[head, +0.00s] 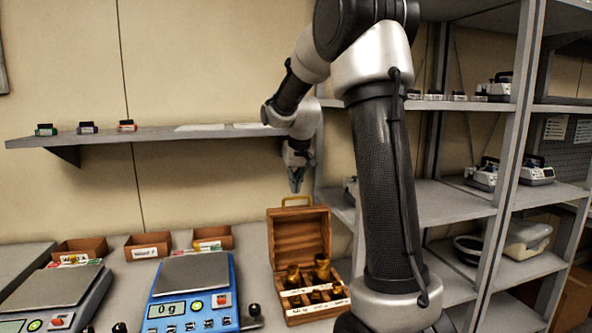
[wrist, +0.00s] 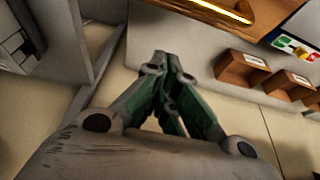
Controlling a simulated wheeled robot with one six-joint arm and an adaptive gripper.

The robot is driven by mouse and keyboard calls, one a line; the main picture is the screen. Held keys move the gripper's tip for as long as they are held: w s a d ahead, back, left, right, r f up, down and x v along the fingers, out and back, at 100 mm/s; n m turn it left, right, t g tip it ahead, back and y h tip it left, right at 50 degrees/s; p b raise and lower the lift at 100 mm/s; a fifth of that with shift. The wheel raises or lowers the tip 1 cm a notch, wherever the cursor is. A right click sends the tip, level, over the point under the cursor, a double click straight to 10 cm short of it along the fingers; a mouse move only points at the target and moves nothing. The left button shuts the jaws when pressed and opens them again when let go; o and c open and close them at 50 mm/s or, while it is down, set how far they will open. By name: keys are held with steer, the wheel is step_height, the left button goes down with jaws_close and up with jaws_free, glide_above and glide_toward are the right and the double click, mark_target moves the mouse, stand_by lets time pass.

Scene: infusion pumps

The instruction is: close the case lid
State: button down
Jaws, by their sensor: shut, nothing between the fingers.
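The wooden case (head: 299,238) stands open on the counter, its lid raised upright at the back with a brass handle (head: 296,201) on its top edge. Brass weights (head: 322,268) stand in the case's lower part. My gripper (head: 295,188) is shut and empty, just above and behind the lid's top edge, apart from it as far as I can tell. In the wrist view my gripper (wrist: 163,62) shows closed green-lined fingers, and part of the wooden lid (wrist: 265,12) with its brass handle (wrist: 222,10) lies at the top.
A blue scale (head: 190,293) and a grey scale (head: 55,295) stand left of the case. Small wooden bins (head: 148,246) line the back of the counter. A wall shelf (head: 150,135) is behind my wrist, and a metal rack (head: 505,160) stands right.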

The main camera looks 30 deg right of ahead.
steer(key=s, duration=0.2)
steer(key=s+a, duration=0.1)
steer(key=s, duration=0.1)
steer(key=shift+s+r, duration=0.1)
stand_by(0.3)
